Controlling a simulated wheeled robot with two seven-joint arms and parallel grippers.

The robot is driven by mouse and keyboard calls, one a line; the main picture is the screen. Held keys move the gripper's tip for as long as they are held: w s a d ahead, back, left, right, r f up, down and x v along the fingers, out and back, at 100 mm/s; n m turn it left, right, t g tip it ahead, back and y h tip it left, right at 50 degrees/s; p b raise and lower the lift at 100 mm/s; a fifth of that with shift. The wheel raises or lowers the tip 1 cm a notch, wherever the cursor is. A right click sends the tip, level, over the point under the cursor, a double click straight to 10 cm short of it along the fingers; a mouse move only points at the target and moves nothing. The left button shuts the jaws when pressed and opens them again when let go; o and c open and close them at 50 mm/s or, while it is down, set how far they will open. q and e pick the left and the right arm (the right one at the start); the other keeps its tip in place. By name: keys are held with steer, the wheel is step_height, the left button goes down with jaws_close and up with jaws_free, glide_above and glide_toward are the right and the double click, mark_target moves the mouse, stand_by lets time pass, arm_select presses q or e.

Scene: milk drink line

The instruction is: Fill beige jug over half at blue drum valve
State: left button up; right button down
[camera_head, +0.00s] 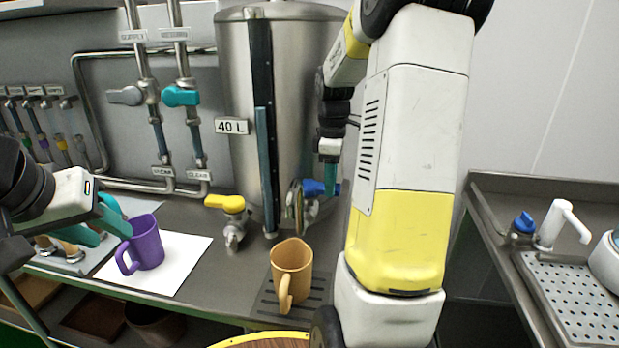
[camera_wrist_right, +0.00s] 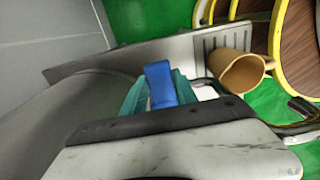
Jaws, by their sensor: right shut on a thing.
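The beige jug (camera_head: 291,268) stands upright on a dark grate at the counter's front, below the blue valve; its handle faces the front. The right wrist view also shows the jug (camera_wrist_right: 238,72); I cannot tell any liquid level inside. The blue valve handle (camera_head: 313,188) is low on the steel drum (camera_head: 290,90). My right gripper (camera_head: 329,172) is shut on this blue handle (camera_wrist_right: 160,84), its teal fingers on either side. The arm hides part of the valve. My left gripper (camera_head: 100,224) is open and empty, beside the purple jug.
The purple jug (camera_head: 146,243) stands on a white sheet (camera_head: 182,262). A yellow-handled valve (camera_head: 226,205) is on the drum's left. Pipes with grey and teal handles (camera_head: 180,97) line the wall. A sink unit with a white tap (camera_head: 560,222) is at right.

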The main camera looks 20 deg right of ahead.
stand_by(0.3)
steer(key=shift+s+a+m, duration=0.4)
steer(key=shift+m, duration=0.7)
steer(key=shift+s+a+m, duration=0.3)
steer(key=shift+a+m, duration=0.05)
steer(key=shift+m, duration=0.55)
steer(key=shift+s+a+m, duration=0.25)
steer(key=shift+a+m, duration=0.1)
steer(key=shift+m, duration=0.55)
steer(key=c, duration=1)
jaws_free()
steer(key=shift+o, duration=0.2)
step_height(320, 180, up, 8)
